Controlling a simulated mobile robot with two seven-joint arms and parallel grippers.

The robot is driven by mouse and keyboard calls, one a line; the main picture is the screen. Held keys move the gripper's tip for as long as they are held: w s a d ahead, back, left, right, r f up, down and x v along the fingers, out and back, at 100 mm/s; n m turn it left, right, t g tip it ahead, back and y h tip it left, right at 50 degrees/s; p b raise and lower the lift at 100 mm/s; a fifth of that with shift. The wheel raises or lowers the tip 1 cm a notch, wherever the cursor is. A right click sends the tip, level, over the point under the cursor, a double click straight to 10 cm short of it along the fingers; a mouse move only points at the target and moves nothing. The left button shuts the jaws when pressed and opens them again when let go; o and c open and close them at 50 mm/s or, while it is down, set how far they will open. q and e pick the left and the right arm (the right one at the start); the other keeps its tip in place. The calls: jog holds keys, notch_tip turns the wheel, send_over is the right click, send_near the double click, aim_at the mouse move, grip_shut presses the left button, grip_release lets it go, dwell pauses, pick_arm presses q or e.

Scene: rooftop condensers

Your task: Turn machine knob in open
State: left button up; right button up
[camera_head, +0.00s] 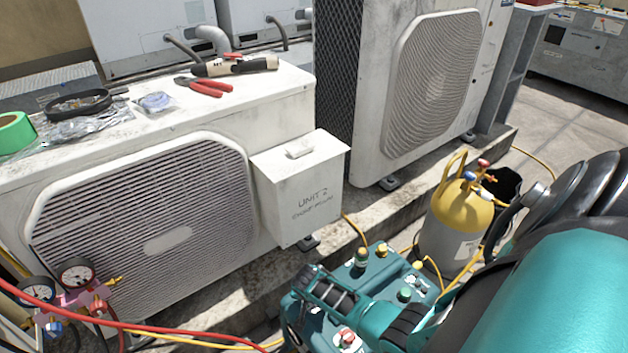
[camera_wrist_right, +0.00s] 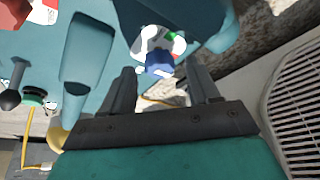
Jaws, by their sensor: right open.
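The teal machine (camera_head: 388,268) stands at the lower middle of the head view, with several coloured knobs on its top. It also shows in the right wrist view (camera_wrist_right: 103,18). There, a blue knob (camera_wrist_right: 159,69) sits by a white dial (camera_wrist_right: 152,42) with red and green marks. My right gripper (camera_wrist_right: 161,75) is open, its two dark fingers apart on either side of the blue knob. I cannot tell whether either finger touches it. In the head view my teal right arm comes in from the right and hides part of the machine. My left gripper is not in view.
A yellow cylinder (camera_head: 453,219) with hoses stands behind the machine. White condensers (camera_head: 165,235) line the back left, with red pliers (camera_head: 207,87) on top. Gauges (camera_head: 76,272) and red and yellow hoses are at lower left.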

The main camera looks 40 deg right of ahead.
jog(key=shift+w+d+f, duration=0.1)
jog(key=shift+d+f, duration=0.05)
jog(key=shift+f, duration=0.3)
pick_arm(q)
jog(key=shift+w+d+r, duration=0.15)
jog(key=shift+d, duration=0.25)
pick_arm(e)
jog(key=c, duration=1)
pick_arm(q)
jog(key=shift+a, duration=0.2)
pick_arm(e)
jog(key=shift+c, duration=0.2)
